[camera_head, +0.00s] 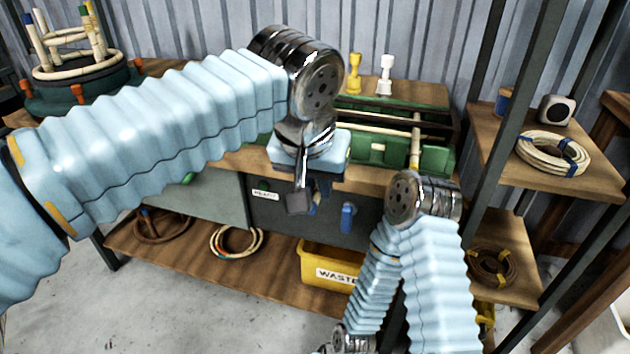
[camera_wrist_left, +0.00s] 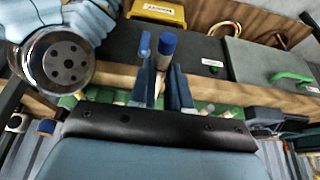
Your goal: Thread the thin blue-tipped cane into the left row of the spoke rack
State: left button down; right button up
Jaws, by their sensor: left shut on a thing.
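My left gripper (camera_head: 301,203) hangs over the front edge of the workbench in the head view. In the left wrist view its two blue fingers (camera_wrist_left: 166,80) are shut on a pale cane with a blue tip (camera_wrist_left: 167,45). The cane's far part is hidden by the gripper body. A green rack or tray (camera_head: 435,158) with pale canes lies on the bench just behind and right of the gripper; I cannot tell its rows apart. My right gripper is out of view; its arm folds down at the lower right.
A round stand (camera_head: 75,98) with upright coloured-tip canes is at the back left. A yellow peg (camera_head: 354,73) and a white peg (camera_head: 385,75) stand behind the rack. A yellow waste bin (camera_head: 325,268) sits below. A shelf (camera_head: 575,185) with a cane coil is at right.

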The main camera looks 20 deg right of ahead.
pick_arm(q)
jog(key=shift+w+d, duration=0.45)
jog(key=shift+w, duration=0.2)
jog(key=shift+w+d, duration=0.35)
jog(key=shift+w, duration=0.2)
jog(key=shift+w+d, duration=0.6)
jog(key=shift+w, duration=0.25)
jog(key=shift+w+d, duration=0.55)
jog(key=shift+w, duration=0.3)
jog(key=shift+w, duration=0.1)
jog(key=shift+w+d, duration=0.55)
jog(key=shift+w, duration=0.2)
jog(key=shift+w+d, duration=0.55)
jog(key=shift+w, duration=0.2)
jog(key=shift+w, duration=0.1)
